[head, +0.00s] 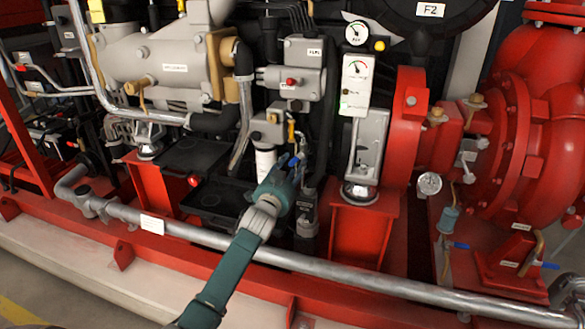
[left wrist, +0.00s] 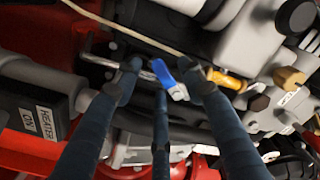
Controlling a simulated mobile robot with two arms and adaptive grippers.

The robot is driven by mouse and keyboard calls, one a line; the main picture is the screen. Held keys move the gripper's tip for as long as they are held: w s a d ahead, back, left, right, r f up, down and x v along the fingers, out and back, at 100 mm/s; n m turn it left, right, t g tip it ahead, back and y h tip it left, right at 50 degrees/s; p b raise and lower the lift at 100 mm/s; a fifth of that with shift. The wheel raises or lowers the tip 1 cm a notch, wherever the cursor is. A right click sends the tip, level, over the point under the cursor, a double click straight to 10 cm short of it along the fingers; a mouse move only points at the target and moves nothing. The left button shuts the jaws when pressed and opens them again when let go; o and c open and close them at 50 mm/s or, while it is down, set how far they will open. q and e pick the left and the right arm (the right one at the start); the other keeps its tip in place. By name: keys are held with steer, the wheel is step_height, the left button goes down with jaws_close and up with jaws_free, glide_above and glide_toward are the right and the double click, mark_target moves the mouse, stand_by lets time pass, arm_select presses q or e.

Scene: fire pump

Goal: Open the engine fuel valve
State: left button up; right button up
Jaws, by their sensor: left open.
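A small valve lever with a blue handle (left wrist: 163,73) shows between my fingers in the left wrist view. It is probably the engine fuel valve, but I can read no label on it. My left gripper (left wrist: 160,78) is open, with its dark fingers spread around the blue handle; I cannot tell whether they touch it. In the head view the left gripper (head: 292,166) reaches into the engine bay beside a white filter, and its hand covers most of the valve. A yellow handle (left wrist: 228,81) sits just right of the blue one. My right gripper is not in view.
A grey pipe (head: 330,268) runs along the front of the red frame, below my left arm. A red pedestal (head: 360,235) stands right of the gripper, and black trays (head: 195,152) lie to its left.

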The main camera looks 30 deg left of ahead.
arm_select(q)
jaws_close()
steer(key=shift+d, duration=0.1)
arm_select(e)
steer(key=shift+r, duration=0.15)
arm_select(q)
steer(key=shift+w+d+f+n+p, duration=0.15)
steer(key=shift+d+n+p, duration=0.25)
steer(key=shift+n+p, duration=0.7)
steer(key=shift+d+f+n+p, duration=0.1)
steer(key=shift+d+n+p, duration=0.35)
steer(key=shift+n, duration=1.1)
steer(key=shift+w+d+f+n+p, duration=0.15)
steer(key=shift+d+n+p, duration=0.15)
steer(key=shift+n+p, duration=0.8)
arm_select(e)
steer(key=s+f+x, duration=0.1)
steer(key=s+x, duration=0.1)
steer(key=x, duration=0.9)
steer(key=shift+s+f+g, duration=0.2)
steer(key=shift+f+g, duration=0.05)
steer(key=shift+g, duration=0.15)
arm_select(q)
steer(key=shift+n, duration=0.25)
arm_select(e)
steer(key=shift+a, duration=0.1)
arm_select(q)
jaws_free()
